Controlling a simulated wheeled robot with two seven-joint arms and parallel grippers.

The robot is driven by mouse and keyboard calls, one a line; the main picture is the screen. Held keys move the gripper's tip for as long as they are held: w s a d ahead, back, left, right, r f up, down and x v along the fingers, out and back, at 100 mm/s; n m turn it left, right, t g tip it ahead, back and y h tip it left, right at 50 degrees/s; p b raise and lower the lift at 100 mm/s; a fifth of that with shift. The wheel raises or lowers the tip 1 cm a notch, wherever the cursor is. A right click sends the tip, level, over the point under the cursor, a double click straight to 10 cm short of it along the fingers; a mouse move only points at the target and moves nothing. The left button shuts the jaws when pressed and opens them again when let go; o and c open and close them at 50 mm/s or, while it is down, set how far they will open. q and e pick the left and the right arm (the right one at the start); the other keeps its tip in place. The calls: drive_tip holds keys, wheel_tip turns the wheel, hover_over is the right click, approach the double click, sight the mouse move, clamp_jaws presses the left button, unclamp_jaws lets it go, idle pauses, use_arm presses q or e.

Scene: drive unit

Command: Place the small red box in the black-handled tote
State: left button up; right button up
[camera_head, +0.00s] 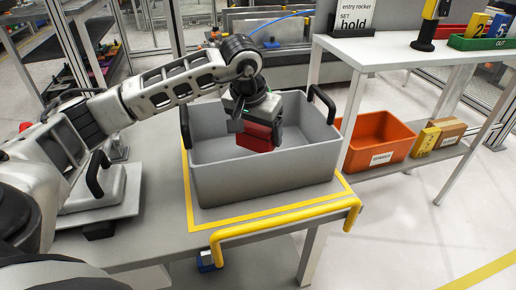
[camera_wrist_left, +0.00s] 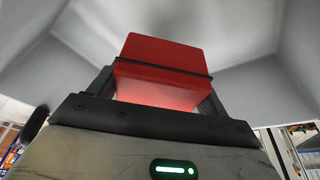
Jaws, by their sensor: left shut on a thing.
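The small red box (camera_head: 257,136) is held in my left gripper (camera_head: 255,122), over the opening of the grey tote with black handles (camera_head: 265,182). In the left wrist view the red box (camera_wrist_left: 165,55) sits between the two dark fingers, with the tote's grey inner walls (camera_wrist_left: 265,90) around it. The box appears to be inside or just at the level of the tote's rim; its height above the tote floor is hard to tell. The gripper is shut on the box. My right gripper is not in view.
The tote stands on a grey table inside a yellow-taped outline, with a yellow rail (camera_head: 285,218) along the front edge. At the right, a white shelf unit (camera_head: 415,55) holds an orange bin (camera_head: 378,140) and small yellow boxes (camera_head: 425,142) on its lower shelf.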

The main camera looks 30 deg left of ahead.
sight(258, 144)
use_arm(q)
drive_tip(key=shift+f, duration=2.05)
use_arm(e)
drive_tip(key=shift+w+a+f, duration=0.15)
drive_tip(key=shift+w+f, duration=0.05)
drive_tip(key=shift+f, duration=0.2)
use_arm(q)
drive_tip(key=shift+b, duration=0.35)
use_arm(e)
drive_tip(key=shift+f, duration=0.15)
use_arm(q)
drive_tip(key=o, duration=1.1)
drive_tip(key=shift+f, duration=0.1)
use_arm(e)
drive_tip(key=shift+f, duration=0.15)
use_arm(q)
drive_tip(key=shift+o, duration=0.2)
drive_tip(key=shift+r, duration=0.25)
drive_tip(key=p+v, duration=0.2)
drive_tip(key=v, duration=0.9)
drive_tip(key=shift+r, duration=0.2)
drive_tip(key=shift+s+d+r, duration=0.1)
drive_tip(key=shift+s+r, duration=0.05)
drive_tip(key=shift+r, duration=0.05)
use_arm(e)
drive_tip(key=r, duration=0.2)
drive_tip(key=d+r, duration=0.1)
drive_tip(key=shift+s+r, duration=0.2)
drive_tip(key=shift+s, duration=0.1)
